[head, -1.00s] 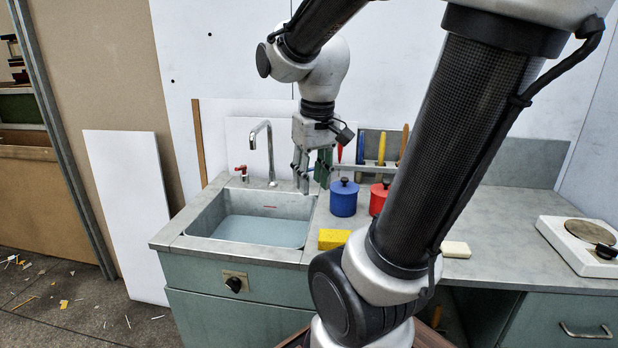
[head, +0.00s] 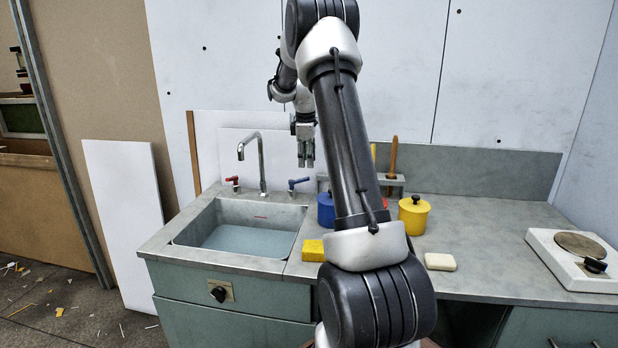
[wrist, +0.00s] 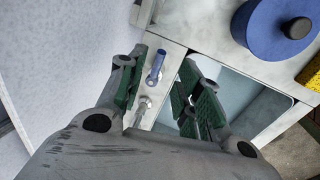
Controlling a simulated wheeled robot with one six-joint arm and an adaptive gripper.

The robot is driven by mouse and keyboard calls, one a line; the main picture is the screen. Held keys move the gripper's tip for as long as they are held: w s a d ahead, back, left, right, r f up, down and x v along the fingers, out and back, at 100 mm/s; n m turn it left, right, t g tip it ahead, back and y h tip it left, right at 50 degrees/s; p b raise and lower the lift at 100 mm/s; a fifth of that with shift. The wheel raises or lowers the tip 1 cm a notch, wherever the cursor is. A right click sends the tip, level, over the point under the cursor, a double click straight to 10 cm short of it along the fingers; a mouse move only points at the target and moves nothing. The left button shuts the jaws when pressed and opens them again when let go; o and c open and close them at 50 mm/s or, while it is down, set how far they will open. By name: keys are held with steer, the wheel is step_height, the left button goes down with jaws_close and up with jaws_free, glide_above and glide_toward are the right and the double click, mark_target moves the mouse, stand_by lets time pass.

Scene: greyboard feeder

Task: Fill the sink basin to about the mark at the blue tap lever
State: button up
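The sink basin (head: 190,233) holds pale blue water (head: 250,241). A short red mark (head: 262,217) shows on its back wall above the water surface. The steel spout (head: 262,165) rises behind it, and I see no stream from it. The red tap lever (head: 233,182) is left of the spout; the blue tap lever (head: 298,183) is right of it. My gripper (head: 306,163) is just above the blue lever, pointing down. In the wrist view my gripper (wrist: 160,92) is open and empty, with the blue lever (wrist: 157,66) showing between its green-padded fingers.
A blue pot (head: 326,208), partly behind my arm, stands right of the basin, near a yellow sponge (head: 312,250). A yellow pot (head: 413,214), white soap (head: 440,261) and a hotplate (head: 578,258) are further right. The counter between soap and hotplate is clear.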

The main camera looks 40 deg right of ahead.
steer(key=f, duration=0.5)
steer(key=w+d+f, duration=0.1)
steer(key=f, duration=0.1)
steer(key=shift+f, duration=0.25)
jaws_close()
